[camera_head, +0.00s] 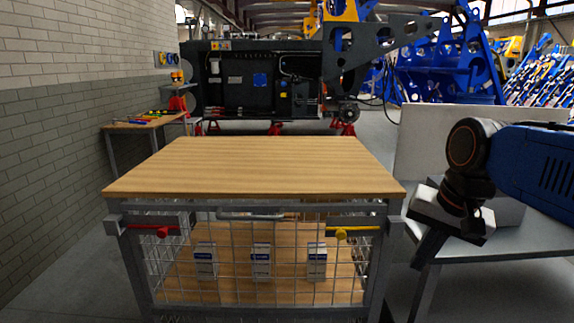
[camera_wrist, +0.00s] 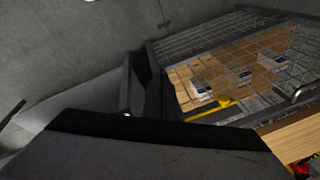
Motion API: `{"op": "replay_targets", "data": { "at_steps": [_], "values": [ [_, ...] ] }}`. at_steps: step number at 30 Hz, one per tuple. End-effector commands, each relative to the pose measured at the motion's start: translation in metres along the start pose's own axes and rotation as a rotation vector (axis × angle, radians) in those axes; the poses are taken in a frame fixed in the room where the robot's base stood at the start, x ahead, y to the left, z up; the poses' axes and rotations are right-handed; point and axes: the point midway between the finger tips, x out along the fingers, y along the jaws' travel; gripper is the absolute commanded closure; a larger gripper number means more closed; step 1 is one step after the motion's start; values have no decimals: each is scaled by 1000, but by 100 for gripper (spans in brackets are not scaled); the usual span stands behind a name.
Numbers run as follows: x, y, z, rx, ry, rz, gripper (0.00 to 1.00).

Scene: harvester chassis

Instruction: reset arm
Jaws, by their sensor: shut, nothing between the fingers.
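My gripper (camera_head: 431,246) is at the right of the head view, beside the right front corner of the wood-topped cart and in front of the grey table. It points down and is shut and empty. In the wrist view its dark fingers (camera_wrist: 146,88) show close together near the middle, with the cart's mesh front behind them. My blue and black arm comes in from the right edge. No object is in contact with the fingers as far as I can see.
The cart's wooden top (camera_head: 255,165) is bare. Behind its mesh front, three white boxes (camera_head: 261,260) stand on the lower shelf. A red handle (camera_head: 163,232) and a yellow handle (camera_head: 342,234) sit at its front corners. The grey table (camera_head: 478,246) is close to my gripper.

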Motion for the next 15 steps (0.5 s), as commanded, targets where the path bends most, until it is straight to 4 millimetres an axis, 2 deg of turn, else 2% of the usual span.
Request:
{"op": "replay_targets", "data": {
  "at_steps": [1, 9, 15],
  "values": [
    [8, 10, 10, -47, 19, 0, 100],
    [52, 54, 53, -322, 117, 20, 100],
    [78, 76, 73, -471, 165, 39, 100]
  ]
}}
